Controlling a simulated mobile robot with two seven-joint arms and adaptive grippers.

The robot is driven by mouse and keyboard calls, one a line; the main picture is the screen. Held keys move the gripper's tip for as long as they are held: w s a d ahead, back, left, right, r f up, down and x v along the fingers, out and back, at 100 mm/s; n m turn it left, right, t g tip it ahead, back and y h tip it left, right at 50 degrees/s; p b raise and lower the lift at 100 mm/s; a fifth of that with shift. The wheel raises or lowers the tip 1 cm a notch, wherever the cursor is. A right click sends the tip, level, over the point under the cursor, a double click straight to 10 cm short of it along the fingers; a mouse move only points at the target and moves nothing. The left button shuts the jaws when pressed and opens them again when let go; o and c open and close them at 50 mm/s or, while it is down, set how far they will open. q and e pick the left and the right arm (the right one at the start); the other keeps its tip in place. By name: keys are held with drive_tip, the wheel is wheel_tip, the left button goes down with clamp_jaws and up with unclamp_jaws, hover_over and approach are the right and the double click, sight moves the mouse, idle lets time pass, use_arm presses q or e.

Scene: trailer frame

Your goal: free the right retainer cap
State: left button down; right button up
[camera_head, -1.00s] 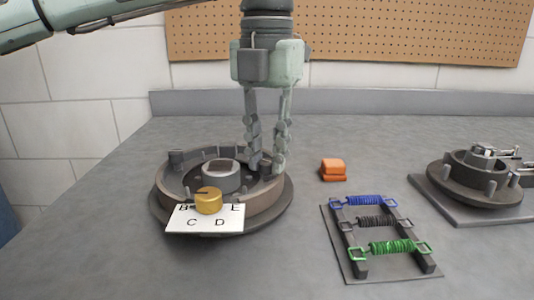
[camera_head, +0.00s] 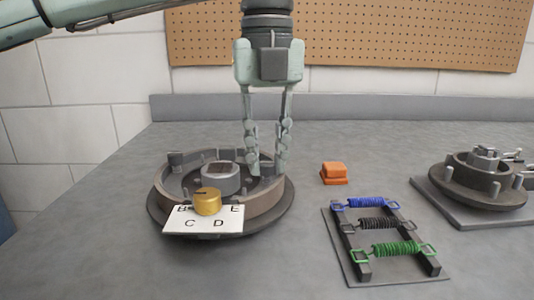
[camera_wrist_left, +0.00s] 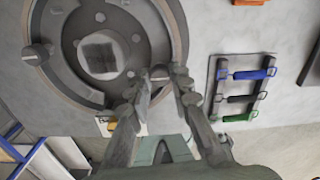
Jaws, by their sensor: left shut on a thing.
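The round brake assembly (camera_head: 270,197) sits on the grey bench at left, with a grey hub (camera_head: 221,178) in its middle. My left gripper (camera_head: 266,170) points straight down over the right side of its ring. In the wrist view the left gripper's fingertips (camera_wrist_left: 160,84) are closed around the right retainer cap (camera_wrist_left: 160,72), a small round grey piece mostly hidden by the fingers. The cap appears still at its place on the assembly. The left retainer cap (camera_wrist_left: 37,54), with a slot, stands on the opposite side. My right gripper is not in view.
An orange block (camera_head: 334,172), a rack with blue, black and green springs (camera_head: 384,241), and a second hub assembly (camera_head: 485,186) stand to the right. Bench behind is clear.

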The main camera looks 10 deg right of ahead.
sight(267, 163)
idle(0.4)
use_arm(q)
drive_tip(key=c, duration=1.4)
unclamp_jaws()
drive_tip(key=shift+o, duration=0.2)
wheel_tip(267, 163, up, 12)
